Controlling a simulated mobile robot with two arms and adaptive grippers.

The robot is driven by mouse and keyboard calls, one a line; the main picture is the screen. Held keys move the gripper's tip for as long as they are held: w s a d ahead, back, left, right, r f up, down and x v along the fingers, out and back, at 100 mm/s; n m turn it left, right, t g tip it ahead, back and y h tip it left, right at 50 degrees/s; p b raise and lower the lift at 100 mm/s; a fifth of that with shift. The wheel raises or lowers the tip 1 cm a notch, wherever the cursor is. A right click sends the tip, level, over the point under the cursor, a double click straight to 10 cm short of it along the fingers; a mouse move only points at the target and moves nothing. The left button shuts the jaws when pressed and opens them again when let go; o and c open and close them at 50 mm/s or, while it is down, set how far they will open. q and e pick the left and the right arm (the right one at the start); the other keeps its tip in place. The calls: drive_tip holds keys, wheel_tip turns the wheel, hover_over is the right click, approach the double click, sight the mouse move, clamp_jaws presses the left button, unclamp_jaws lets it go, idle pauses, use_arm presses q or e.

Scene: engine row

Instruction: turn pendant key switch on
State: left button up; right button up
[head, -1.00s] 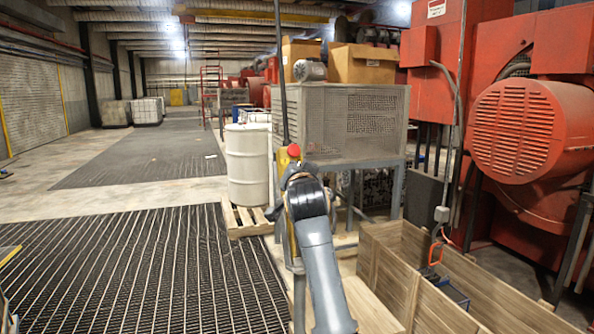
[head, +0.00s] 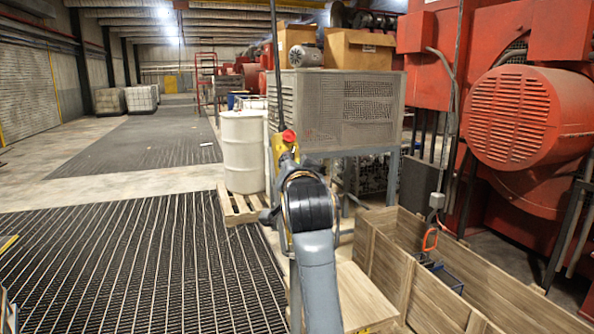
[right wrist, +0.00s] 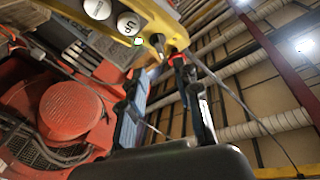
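The yellow pendant (head: 282,148) hangs upright on a dark cable, with a red button at its top, in the middle of the head view. In the right wrist view the pendant (right wrist: 205,16) crosses the top, with white round buttons, one marked UP, and a small green light. A dark part near its yellow end may be the key switch (right wrist: 157,42); its position is unclear. My right gripper (right wrist: 168,73) is open, its tips close below that end; contact cannot be told. In the head view my right wrist hides most of the gripper and lower pendant. My left gripper is not in view.
A white drum (head: 243,150) on a wooden pallet (head: 240,208) stands behind the pendant. A grey mesh cabinet (head: 335,108) is right of it. Open wooden crates (head: 440,290) lie at lower right before red machinery (head: 520,120). The grated floor (head: 130,260) at left is clear.

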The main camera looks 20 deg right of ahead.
drive_tip(key=v, duration=0.4)
idle(0.3)
